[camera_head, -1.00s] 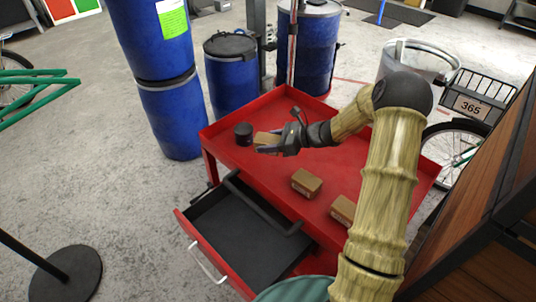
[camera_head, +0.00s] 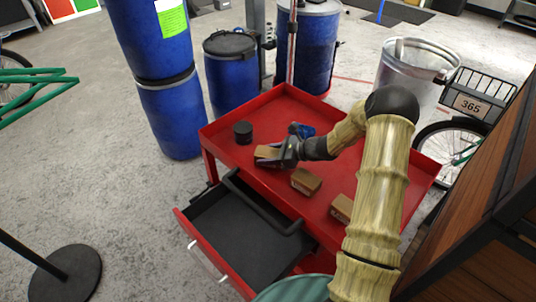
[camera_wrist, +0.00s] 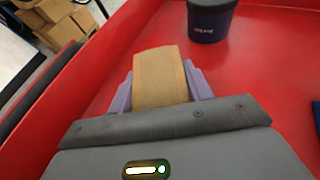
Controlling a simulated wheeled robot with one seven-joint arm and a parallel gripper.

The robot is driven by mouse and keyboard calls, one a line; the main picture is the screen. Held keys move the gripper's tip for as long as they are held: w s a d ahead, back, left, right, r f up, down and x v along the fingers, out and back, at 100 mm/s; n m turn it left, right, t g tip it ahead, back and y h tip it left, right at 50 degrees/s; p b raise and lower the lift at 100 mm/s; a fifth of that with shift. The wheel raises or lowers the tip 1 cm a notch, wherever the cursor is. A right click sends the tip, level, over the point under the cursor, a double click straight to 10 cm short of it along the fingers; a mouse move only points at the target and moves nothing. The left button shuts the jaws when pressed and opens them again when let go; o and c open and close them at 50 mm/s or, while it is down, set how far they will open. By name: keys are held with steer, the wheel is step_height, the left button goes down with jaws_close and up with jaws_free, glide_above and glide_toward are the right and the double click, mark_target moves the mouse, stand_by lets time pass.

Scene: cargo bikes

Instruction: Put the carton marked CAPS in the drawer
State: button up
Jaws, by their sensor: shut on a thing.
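A small brown carton (camera_head: 266,152) is held between the fingers of my gripper (camera_head: 276,156), over the red cart top near its drawer-side edge. In the wrist view the carton (camera_wrist: 160,78) sits between the purple-grey fingers (camera_wrist: 160,92). No marking on it is readable, and I cannot tell how far it is above the cart. Two more brown cartons, one in the middle (camera_head: 306,181) and one to its right (camera_head: 341,207), stand on the cart; their labels are too small to read. The drawer (camera_head: 240,235) is pulled open below, dark-lined and empty where visible.
A dark tub (camera_head: 243,132) stands on the cart left of my gripper, also in the wrist view (camera_wrist: 212,20). A blue object (camera_head: 302,130) lies behind my wrist. The red cart (camera_head: 285,100) has a raised rim. Blue barrels (camera_head: 232,80) stand behind.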

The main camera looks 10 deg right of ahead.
steer(key=shift+d+f, duration=0.1)
steer(key=shift+f, duration=0.1)
steer(key=o, duration=0.9)
steer(key=shift+o, duration=1.4)
steer(key=shift+b, duration=0.35)
steer(key=p+v, duration=0.1)
steer(key=v, duration=1.6)
steer(key=shift+s+d, duration=0.1)
